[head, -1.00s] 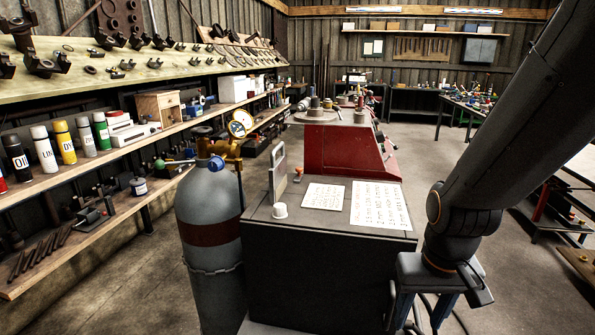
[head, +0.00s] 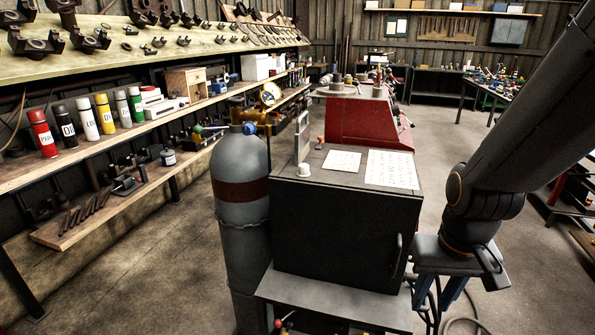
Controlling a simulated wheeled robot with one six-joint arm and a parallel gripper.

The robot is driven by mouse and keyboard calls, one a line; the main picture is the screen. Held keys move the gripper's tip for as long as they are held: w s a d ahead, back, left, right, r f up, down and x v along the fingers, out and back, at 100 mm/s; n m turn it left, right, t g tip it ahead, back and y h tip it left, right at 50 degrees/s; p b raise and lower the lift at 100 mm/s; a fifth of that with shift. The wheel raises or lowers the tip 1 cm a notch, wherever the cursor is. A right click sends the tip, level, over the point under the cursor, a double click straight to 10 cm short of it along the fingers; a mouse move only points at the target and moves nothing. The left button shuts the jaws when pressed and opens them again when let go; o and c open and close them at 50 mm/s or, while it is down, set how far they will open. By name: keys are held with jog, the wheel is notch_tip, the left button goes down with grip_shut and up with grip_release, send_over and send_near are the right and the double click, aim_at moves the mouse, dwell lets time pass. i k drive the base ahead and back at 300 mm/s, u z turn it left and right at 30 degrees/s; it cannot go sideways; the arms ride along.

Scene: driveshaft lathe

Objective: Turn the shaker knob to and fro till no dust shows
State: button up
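I cannot pick out a shaker knob or any dust for certain in the head view. My gripper (head: 436,300) hangs at the right with its two blue fingers pointing down and apart, and nothing shows between them. It is right of a black cabinet (head: 335,235) that has a handle on its front edge. A small white cup-like thing (head: 304,170) stands on the cabinet top, beside an upright grey plate.
A grey gas cylinder (head: 241,235) with a gauge stands left of the cabinet. A red machine (head: 355,122) is behind it. Shelves with spray cans (head: 104,115) line the left wall. Cables lie on the floor below my gripper. Open floor lies at left front and right.

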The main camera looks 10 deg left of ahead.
aim_at(303, 170)
jog(key=k, duration=0.1)
jog(key=u, duration=2.5)
jog(key=i, duration=1)
jog(key=z, duration=1.5)
